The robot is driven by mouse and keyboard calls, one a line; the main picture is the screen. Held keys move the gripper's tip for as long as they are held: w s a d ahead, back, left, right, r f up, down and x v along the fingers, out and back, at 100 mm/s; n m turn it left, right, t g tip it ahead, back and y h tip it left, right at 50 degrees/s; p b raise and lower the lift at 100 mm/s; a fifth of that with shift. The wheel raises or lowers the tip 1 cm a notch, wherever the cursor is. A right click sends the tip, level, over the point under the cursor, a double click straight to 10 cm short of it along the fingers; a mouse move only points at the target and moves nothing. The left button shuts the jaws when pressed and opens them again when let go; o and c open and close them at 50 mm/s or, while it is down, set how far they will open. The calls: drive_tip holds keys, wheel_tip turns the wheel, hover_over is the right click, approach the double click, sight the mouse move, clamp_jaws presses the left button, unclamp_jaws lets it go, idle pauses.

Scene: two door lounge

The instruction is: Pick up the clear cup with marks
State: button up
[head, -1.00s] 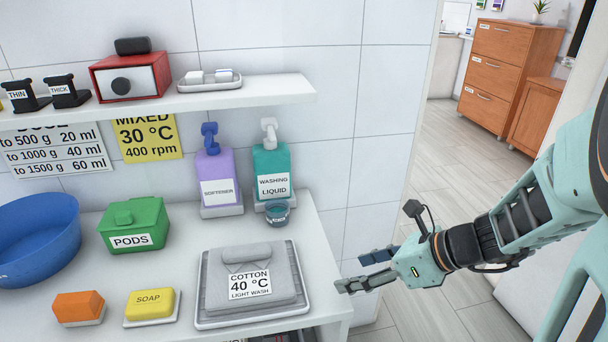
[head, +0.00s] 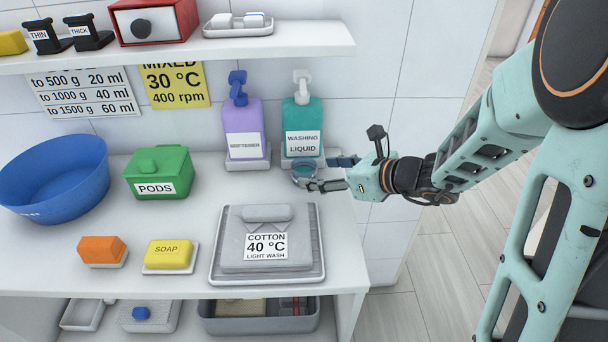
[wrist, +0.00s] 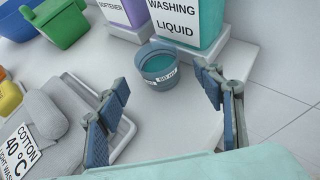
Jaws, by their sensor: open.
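The clear cup with marks (head: 305,173) stands upright on the counter just in front of the teal washing liquid bottle (head: 302,130). It holds a teal liquid. In the wrist view the cup (wrist: 158,66) sits ahead of my fingers, with a small white label on its side. My gripper (head: 334,174) is open and empty, pointing left at the cup, with its fingertips close to it. In the wrist view my two fingers (wrist: 160,90) are spread apart, with the cup beyond and between them. Whether a fingertip touches the cup I cannot tell.
The purple softener bottle (head: 242,128) stands left of the washing liquid. A grey tray (head: 217,270) with folded cloth and a label lies in front. The green pods box (head: 159,172), soap (head: 169,254) and blue basin (head: 50,180) are farther left. A shelf (head: 300,40) overhangs the back.

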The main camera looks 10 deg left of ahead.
sight(313, 171)
drive_tip(key=x, duration=0.4)
drive_tip(key=shift+w+a, duration=0.15)
drive_tip(key=shift+a, duration=0.15)
drive_tip(key=shift+c, duration=0.3)
drive_tip(key=c, duration=0.9)
